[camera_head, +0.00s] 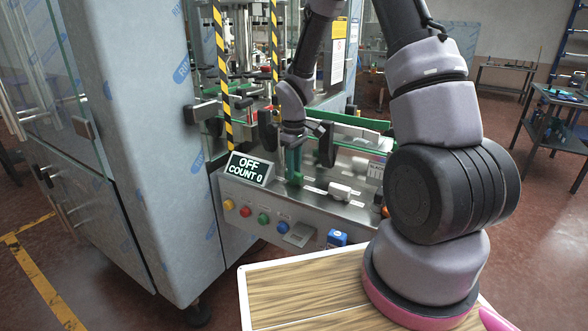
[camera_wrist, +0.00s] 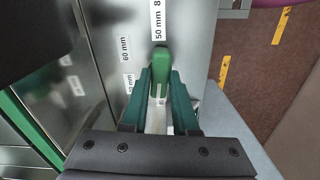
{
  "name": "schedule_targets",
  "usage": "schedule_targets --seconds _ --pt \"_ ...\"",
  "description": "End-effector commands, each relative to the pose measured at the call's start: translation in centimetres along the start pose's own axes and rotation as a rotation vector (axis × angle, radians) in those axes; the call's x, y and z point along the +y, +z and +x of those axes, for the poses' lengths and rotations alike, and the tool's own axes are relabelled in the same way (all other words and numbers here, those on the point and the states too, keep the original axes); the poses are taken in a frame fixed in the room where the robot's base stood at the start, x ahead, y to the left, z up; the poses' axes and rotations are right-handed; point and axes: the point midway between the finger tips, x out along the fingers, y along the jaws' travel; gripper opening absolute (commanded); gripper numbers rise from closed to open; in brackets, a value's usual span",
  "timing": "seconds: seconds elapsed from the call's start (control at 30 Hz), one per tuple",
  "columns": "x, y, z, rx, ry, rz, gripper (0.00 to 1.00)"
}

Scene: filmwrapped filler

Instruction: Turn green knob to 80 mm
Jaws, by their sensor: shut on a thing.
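The green knob (camera_wrist: 161,60) is an upright-looking green bar on the grey metal panel, seen in the wrist view between my fingers. My gripper (camera_wrist: 160,78) is shut on it with its two dark green fingers, one on each side. A label reading 50 mm (camera_wrist: 158,24) lies just beyond the knob's far end, with an 8 cut off at the picture's edge. A 60 mm label (camera_wrist: 125,48) is to the left. In the head view my gripper (camera_head: 293,160) reaches down to the panel, and the knob (camera_head: 297,179) shows small at its fingertips.
A display (camera_head: 249,169) reads OFF, COUNT 0. Coloured buttons (camera_head: 263,218) line the panel's front below it. A white knob (camera_head: 340,191) sits right of the green one. A striped post (camera_head: 222,75) and the machine's wrapped cabinet (camera_head: 150,140) stand to the left.

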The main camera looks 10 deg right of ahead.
Motion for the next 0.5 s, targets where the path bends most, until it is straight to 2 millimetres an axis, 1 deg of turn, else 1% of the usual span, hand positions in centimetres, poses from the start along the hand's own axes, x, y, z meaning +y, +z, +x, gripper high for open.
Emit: schedule_targets --seconds 0.2,0.5 --pt "0.08 -0.04 -0.06 0.001 0.001 -0.088 0.0" --pt "0.05 -0.05 -0.06 0.002 0.001 -0.13 0.0"
